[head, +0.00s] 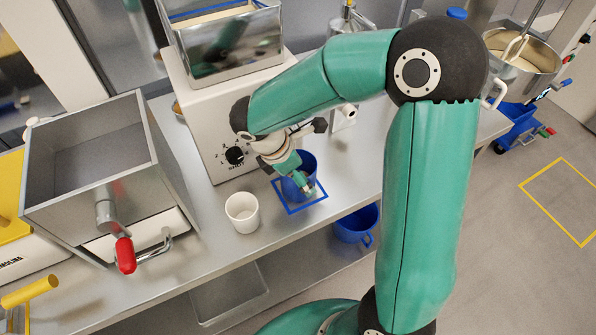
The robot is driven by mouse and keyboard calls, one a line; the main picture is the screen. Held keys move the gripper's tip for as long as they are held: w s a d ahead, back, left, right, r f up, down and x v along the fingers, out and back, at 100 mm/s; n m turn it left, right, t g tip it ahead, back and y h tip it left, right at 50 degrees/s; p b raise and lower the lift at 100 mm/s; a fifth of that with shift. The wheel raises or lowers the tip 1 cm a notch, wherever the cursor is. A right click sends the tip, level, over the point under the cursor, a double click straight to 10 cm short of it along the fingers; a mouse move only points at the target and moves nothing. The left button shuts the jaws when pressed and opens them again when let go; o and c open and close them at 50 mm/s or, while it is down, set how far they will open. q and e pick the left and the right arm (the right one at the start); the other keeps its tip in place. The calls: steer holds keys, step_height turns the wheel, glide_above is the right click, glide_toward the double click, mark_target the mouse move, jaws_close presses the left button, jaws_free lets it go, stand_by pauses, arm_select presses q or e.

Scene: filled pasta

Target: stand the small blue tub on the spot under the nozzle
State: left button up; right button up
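The small blue tub (309,162) is in front of the white machine, over the blue square outline (293,210) marked on the steel bench. It looks roughly upright; I cannot tell whether its base touches the bench. My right gripper (303,183) reaches down from the upper left and overlaps the front of the tub. Its fingers hide part of the tub, and whether they are closed on it is unclear. The nozzle is not clearly visible; my wrist covers part of the machine's front. My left gripper is not in view.
A white cup (242,212) stands left of the blue outline. The white machine (208,125) with a dial rises behind. A steel hopper (95,165) with a red-handled lever (125,255) stands at left. A blue bucket (355,226) is below the bench edge.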

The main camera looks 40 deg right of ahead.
steer(key=v, duration=1.2)
steer(key=shift+r, duration=0.1)
